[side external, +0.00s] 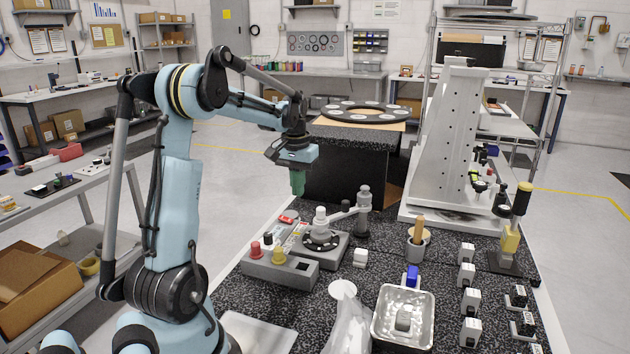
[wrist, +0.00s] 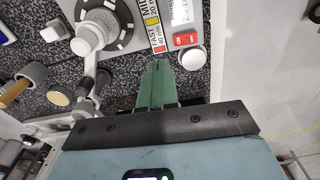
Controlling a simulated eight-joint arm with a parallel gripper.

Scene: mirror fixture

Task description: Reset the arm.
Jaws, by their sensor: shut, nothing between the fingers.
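My gripper (side external: 298,192) has green fingers that point down. It hangs in the air above the back left of the speckled black bench top, behind and above the grey machine with the round dial (side external: 322,240). In the wrist view my gripper (wrist: 159,66) shows its green fingers together, shut with nothing between them. The machine's dial (wrist: 103,27), colour-marked panel and red switch (wrist: 187,38) lie beyond the fingertips there. My fingers appear apart from everything below.
On the bench (side external: 445,268) stand a box with coloured knobs (side external: 280,268), a metal tray (side external: 403,318), a cup with a wooden handle (side external: 417,248), several white blocks and a yellow-and-black tool (side external: 511,240). A tall grey fixture (side external: 452,140) rises at the back right.

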